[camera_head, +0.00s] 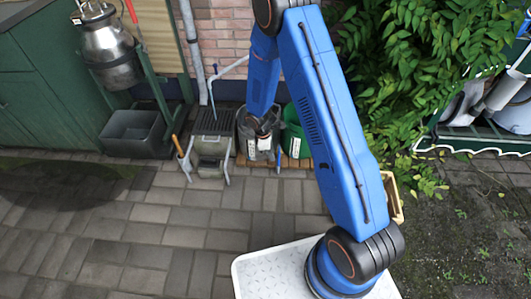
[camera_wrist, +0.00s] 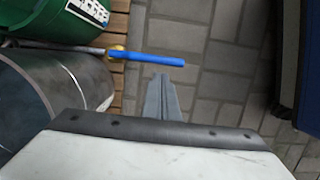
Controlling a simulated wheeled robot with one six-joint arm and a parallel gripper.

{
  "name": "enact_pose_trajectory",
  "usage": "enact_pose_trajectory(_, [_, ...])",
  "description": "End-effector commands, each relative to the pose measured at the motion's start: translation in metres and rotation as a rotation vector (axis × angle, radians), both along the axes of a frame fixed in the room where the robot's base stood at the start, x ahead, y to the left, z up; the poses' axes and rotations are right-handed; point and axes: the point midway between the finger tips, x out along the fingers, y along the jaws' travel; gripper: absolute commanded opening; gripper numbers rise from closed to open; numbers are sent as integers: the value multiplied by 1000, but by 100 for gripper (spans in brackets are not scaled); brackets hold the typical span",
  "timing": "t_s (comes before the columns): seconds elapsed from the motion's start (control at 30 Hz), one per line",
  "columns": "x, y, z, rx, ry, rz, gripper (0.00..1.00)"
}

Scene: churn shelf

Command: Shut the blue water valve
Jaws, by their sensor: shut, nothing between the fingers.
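The blue water valve's lever (camera_wrist: 150,58) shows in the wrist view as a straight blue bar. Its left end sits on a brass-coloured fitting (camera_wrist: 116,52) at the end of a thin grey pipe (camera_wrist: 60,45), and the bar points right, roughly in line with the pipe. In the head view a small blue upright piece (camera_head: 279,159) by the buckets looks like the same lever. My gripper (camera_wrist: 161,77) is shut and empty. Its tips appear just below the lever's right half in the wrist view; I cannot tell whether they touch it. In the head view the fingers are hard to make out.
A green bucket (camera_head: 295,138) and a grey metal bucket (camera_head: 245,140) stand on wooden slats by the brick wall; both also show in the wrist view. A grey stand (camera_head: 211,150) is to the left. Open paving (camera_head: 190,215) lies in front.

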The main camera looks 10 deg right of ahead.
Motion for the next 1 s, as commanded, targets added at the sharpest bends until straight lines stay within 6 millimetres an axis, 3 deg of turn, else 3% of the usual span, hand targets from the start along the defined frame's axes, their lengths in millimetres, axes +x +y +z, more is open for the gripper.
enact_pose_trajectory(0.67, [-4,-10,-1,0,0,15,0])
enact_pose_trajectory(1.0, [-12,-24,-1,0,1,184,0])
